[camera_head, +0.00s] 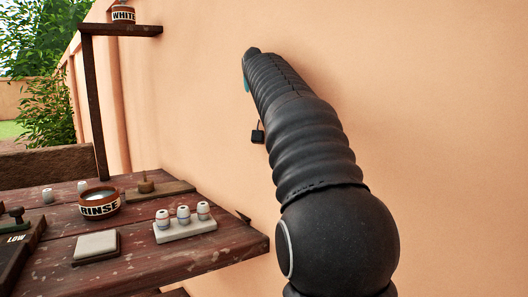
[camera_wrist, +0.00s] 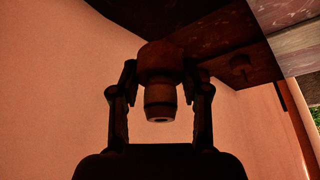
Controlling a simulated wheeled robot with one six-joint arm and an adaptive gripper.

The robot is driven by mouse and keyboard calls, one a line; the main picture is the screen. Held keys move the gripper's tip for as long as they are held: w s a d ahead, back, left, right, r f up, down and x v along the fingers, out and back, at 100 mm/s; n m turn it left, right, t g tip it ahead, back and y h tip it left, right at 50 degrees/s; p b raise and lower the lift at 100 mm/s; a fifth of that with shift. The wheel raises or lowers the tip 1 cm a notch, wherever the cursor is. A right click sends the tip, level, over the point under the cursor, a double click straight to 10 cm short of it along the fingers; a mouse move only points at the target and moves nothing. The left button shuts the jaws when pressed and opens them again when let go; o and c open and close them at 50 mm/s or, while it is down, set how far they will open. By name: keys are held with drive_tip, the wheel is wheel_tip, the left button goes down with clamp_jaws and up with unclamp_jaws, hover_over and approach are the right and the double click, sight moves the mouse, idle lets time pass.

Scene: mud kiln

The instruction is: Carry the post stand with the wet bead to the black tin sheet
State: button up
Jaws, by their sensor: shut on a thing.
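My gripper (camera_wrist: 162,78) is shut on a round brown post stand (camera_wrist: 160,58) in the dark wrist view. Its fingers press the stand from both sides. A barrel-shaped bead (camera_wrist: 160,98) sits on the stand, its end with a dark hole facing the camera. Whether the bead is wet cannot be told. In the head view my black arm reaches up along the wall; it hides the stand, the bead and most of my gripper. I cannot make out a black tin sheet in either view.
A wooden table (camera_head: 128,252) holds a RINSE bowl (camera_head: 99,207), a pale block with three banded beads (camera_head: 185,232), a pale pad (camera_head: 96,246), a board with a brown post piece (camera_head: 146,184) and a dark LOW panel (camera_head: 18,252). A WHITE pot (camera_head: 123,14) stands on a shelf. The plaster wall (camera_head: 440,120) is close.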

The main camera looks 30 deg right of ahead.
drive_tip(key=b, duration=0.8)
hover_over(265, 199)
drive_tip(key=s, duration=0.1)
drive_tip(key=shift+s+a+f, duration=0.1)
drive_tip(key=shift+a+f, duration=0.1)
drive_tip(key=shift+f, duration=1.8)
drive_tip(key=shift+s+a+f, duration=0.1)
drive_tip(key=shift+a+f, duration=0.05)
drive_tip(key=shift+f, duration=1.8)
drive_tip(key=shift+r+p, duration=0.15)
drive_tip(key=shift+p, duration=0.45)
drive_tip(key=shift+f, duration=1.1)
drive_tip(key=o, duration=1)
drive_tip(key=shift+o, duration=0.2)
drive_tip(key=o, duration=0.5)
drive_tip(key=shift+r, duration=0.1)
